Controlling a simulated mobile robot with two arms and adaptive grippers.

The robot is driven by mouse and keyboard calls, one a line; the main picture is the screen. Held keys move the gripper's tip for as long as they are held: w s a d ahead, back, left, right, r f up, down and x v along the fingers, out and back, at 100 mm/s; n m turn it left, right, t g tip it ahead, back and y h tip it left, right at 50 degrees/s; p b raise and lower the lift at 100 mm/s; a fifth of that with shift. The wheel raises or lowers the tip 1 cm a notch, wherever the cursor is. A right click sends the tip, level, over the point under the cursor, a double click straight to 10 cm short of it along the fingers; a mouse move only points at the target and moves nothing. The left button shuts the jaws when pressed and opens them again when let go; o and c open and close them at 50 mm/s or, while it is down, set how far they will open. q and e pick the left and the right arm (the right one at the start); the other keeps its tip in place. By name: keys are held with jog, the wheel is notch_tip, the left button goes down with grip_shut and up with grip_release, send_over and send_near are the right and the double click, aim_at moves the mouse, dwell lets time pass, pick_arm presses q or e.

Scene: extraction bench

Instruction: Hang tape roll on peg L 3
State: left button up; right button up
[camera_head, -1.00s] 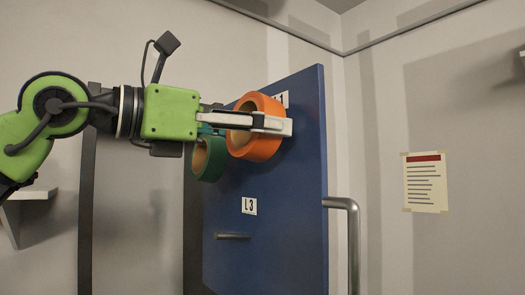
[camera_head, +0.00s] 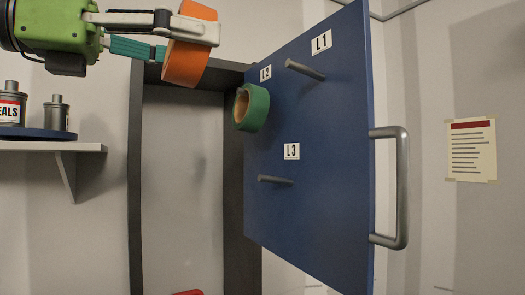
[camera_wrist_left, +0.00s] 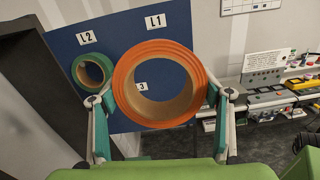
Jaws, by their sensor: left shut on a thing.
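My left gripper (camera_head: 185,30) is shut on an orange tape roll (camera_head: 185,63), at the upper left of the head view, apart from the blue board (camera_head: 325,140). In the left wrist view the orange roll (camera_wrist_left: 124,82) sits between the two fingers, its hole facing the camera. Peg L3 (camera_head: 275,181) sticks out of the board below its label (camera_head: 291,151) and is bare. In the wrist view the roll hides most of the L3 label, and peg L3 cannot be made out. My right gripper is not in view.
A green tape roll (camera_head: 258,109) hangs below label L2, up and left of peg L3. Peg L1 (camera_head: 305,70) is bare. A metal handle (camera_head: 401,190) juts from the board's right edge. A shelf (camera_head: 90,147) with cans stands at left.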

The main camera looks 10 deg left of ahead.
pick_arm(q)
jog(key=shift+w, duration=0.1)
dwell(0.5)
jog(key=shift+w+d+f, duration=0.15)
jog(key=shift+w+f, duration=0.05)
jog(key=shift+f, duration=0.05)
jog(key=w+f+m+g+h+p, duration=0.2)
jog(key=w+f, duration=0.4)
jog(key=f, duration=0.3)
jog(key=w+f+m+g+h+p, duration=0.15)
jog(key=w+f, duration=0.35)
jog(key=f, duration=0.5)
jog(key=shift+h, duration=0.35)
jog(key=shift+w+d+f+p, duration=0.1)
jog(key=shift+w+d+p, duration=0.7)
jog(key=shift+d, duration=0.65)
jog(key=shift+w+d+f+p, duration=0.1)
jog(key=shift+w+d+p, duration=0.4)
jog(key=shift+w+d, duration=0.75)
jog(key=shift+w+d+f+p, duration=0.1)
jog(key=shift+w+d+p, duration=0.65)
jog(key=shift+d, duration=0.85)
jog(key=shift+w+d+f+b, duration=0.25)
jog(key=shift+d+f+b, duration=0.05)
jog(key=shift+f+b, duration=0.1)
jog(key=shift+f, duration=0.1)
